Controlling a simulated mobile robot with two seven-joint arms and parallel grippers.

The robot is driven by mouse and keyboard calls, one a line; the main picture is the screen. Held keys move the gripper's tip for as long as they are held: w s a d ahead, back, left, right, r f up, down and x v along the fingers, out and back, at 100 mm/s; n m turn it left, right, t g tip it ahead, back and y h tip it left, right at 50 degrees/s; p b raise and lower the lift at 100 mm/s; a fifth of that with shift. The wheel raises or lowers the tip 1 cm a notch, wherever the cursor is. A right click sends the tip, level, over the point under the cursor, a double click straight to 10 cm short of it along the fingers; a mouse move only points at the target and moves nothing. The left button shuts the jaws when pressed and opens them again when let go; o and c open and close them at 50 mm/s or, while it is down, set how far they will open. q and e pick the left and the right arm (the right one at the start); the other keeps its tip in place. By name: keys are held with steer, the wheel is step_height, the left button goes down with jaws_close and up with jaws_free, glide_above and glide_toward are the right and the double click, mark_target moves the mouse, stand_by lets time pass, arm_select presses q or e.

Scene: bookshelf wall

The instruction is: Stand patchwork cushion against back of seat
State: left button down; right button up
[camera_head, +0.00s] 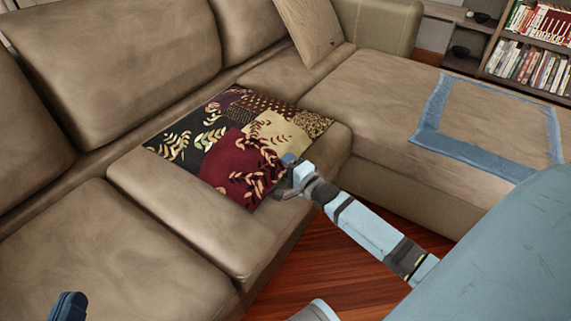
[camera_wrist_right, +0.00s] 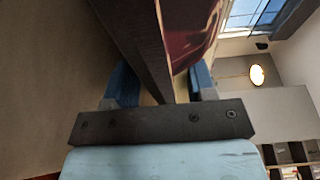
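The patchwork cushion (camera_head: 240,140), in maroon, black, tan and patterned patches, lies flat on the middle seat of the brown sofa (camera_head: 190,225). Its far edge is close to the backrest (camera_head: 120,60). My right gripper (camera_head: 290,172) is at the cushion's front right edge. In the right wrist view its two blue fingers stand apart, with the cushion's dark and maroon edge (camera_wrist_right: 190,35) between them. Whether they press on it is unclear. Only a dark blue tip of my left gripper (camera_head: 67,306) shows at the bottom left, away from the cushion.
A tan cushion (camera_head: 310,28) leans in the sofa's corner. A blue-bordered cloth (camera_head: 460,152) lies on the chaise at the right. A bookshelf (camera_head: 490,50) stands at the back right. Wooden floor (camera_head: 325,250) shows in front of the seat.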

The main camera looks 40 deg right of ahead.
steer(key=shift+r, duration=0.15)
steer(key=shift+s, duration=0.35)
arm_select(q)
steer(key=n+p, duration=0.1)
steer(key=p, duration=0.1)
steer(key=s+d+r+n+p, duration=0.1)
steer(key=p, duration=0.1)
steer(key=shift+s+r, duration=0.25)
steer(key=shift+s, duration=0.05)
arm_select(e)
steer(key=s, duration=0.7)
steer(key=s+d, duration=0.1)
steer(key=s, duration=0.3)
steer(key=shift+s, duration=0.15)
